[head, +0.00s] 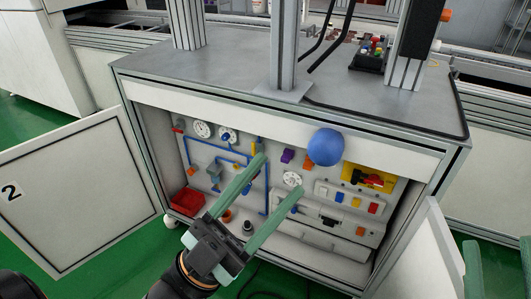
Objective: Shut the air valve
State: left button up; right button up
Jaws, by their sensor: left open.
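Inside the open cabinet, blue air lines (224,153) run across the white back panel past round gauges (202,129). A small red handle (178,130) is at the left end of the panel, and a yellow lever (254,147) stands upright near the middle line. I cannot tell for sure which one is the air valve. My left gripper (280,174) is open and empty, its green fingers reaching toward the panel's middle and hiding part of it. My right gripper (498,243) shows at the lower right edge, its two green fingers apart with nothing between them.
A blue ball (325,147) overlaps the cabinet's top edge. A red rotary switch (372,179) sits on a yellow plate at right. A red bin (187,201) stands at lower left. Open doors flank the cabinet: one marked 2 (70,190), another (425,262) at right.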

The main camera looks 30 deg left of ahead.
aim_at(254, 151)
jog(key=i+j, duration=0.35)
jog(key=j, duration=0.15)
jog(key=i+j, duration=0.35)
jog(key=j, duration=0.2)
jog(key=u, duration=0.05)
